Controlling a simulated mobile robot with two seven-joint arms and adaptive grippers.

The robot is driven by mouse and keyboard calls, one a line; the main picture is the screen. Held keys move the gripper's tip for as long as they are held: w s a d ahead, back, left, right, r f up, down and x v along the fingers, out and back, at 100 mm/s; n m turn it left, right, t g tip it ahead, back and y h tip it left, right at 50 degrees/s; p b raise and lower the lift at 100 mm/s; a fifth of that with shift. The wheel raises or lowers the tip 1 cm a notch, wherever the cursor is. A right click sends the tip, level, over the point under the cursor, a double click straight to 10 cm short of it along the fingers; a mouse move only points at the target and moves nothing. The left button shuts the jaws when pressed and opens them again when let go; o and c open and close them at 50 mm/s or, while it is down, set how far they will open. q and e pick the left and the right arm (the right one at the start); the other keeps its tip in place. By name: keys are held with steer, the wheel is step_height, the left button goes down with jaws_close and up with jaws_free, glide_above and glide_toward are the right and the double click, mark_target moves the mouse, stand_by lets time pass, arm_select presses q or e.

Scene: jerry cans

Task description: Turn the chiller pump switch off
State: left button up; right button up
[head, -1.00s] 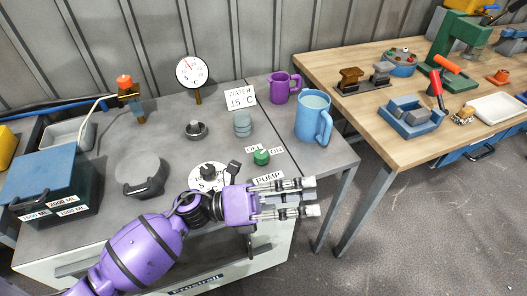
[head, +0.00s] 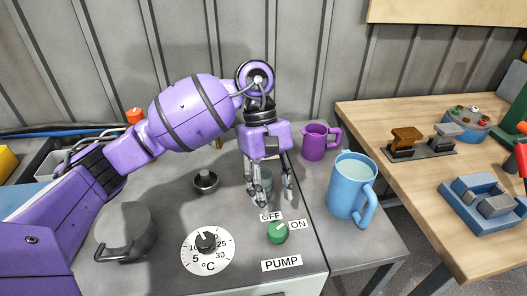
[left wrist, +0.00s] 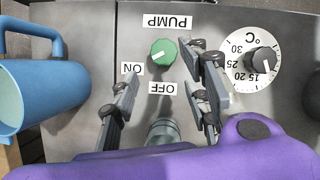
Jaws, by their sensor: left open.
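The pump switch is a green round knob (head: 277,232) on the grey panel, with an OFF label above it, an ON label to its right and a PUMP label (head: 282,263) below. In the left wrist view the knob (left wrist: 163,53) carries a white mark that appears to point toward the ON label (left wrist: 131,69). My left gripper (head: 272,202) points down with its fingers apart, above and just behind the knob. It is open and empty. In the left wrist view its fingers lie either side of the OFF label (left wrist: 163,88), and the knob is uncovered. My right gripper is not in view.
A temperature dial (head: 207,250) with a black knob is left of the switch. A blue jug (head: 350,185) and a purple jug (head: 315,143) stand to the right. A grey cylinder (left wrist: 163,133) is under my gripper. A round grey lid (head: 124,232) lies at left.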

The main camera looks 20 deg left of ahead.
mark_target(279, 227)
arm_select(q)
steer(key=x, duration=0.6)
steer(key=shift+s+d+f+p, duration=0.15)
steer(key=shift+s+f+p, duration=0.1)
steer(key=shift+f+p, duration=0.05)
steer(key=shift+d+f, duration=0.15)
steer(key=shift+f, duration=0.2)
steer(key=shift+c, duration=0.4)
steer(key=c, duration=0.6)
steer(key=shift+s, duration=0.1)
steer(key=c, duration=0.3)
steer(key=shift+c, duration=0.2)
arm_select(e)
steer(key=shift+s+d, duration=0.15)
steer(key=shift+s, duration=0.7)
